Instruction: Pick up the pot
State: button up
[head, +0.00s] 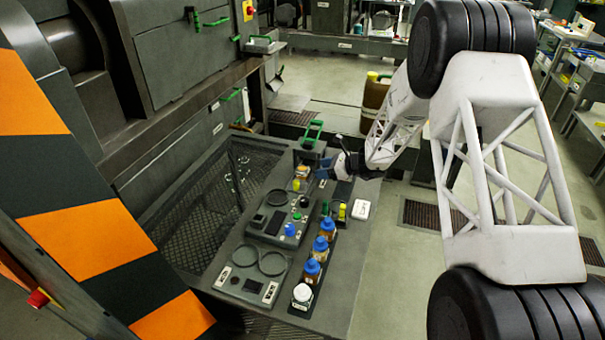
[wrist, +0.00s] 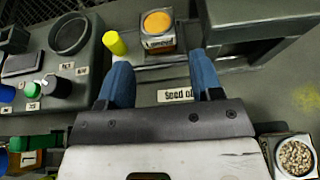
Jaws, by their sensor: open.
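A small square metal pot with orange contents (wrist: 158,22) and a printed label stands on the grey bench in the wrist view, just beyond my fingertips. In the head view, a small orange-and-pale container (head: 301,171) that appears to be this pot stands left of my gripper (head: 323,174). In the wrist view, my gripper (wrist: 161,62) has its two blue fingers wide apart, with nothing between them. The pot lies ahead of the gap, apart from the fingers. A "Seed oil" label (wrist: 175,95) lies on the bench below the gap.
A yellow cylinder (wrist: 115,42) stands close left of the pot. A dark panel with a round recess (wrist: 70,35) lies farther left. A container of seeds (wrist: 294,157) is at lower right. Blue-capped bottles (head: 321,244) stand in a row nearer the bench's front, beside a white-lidded jar (head: 302,295).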

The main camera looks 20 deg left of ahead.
aim_at(308, 170)
jog(key=shift+a, duration=0.1)
jog(key=shift+x, duration=2.5)
jog(key=c, duration=0.8)
jog(key=shift+c, duration=0.3)
jog(key=shift+r, duration=0.15)
notch_tip(308, 170, up, 10)
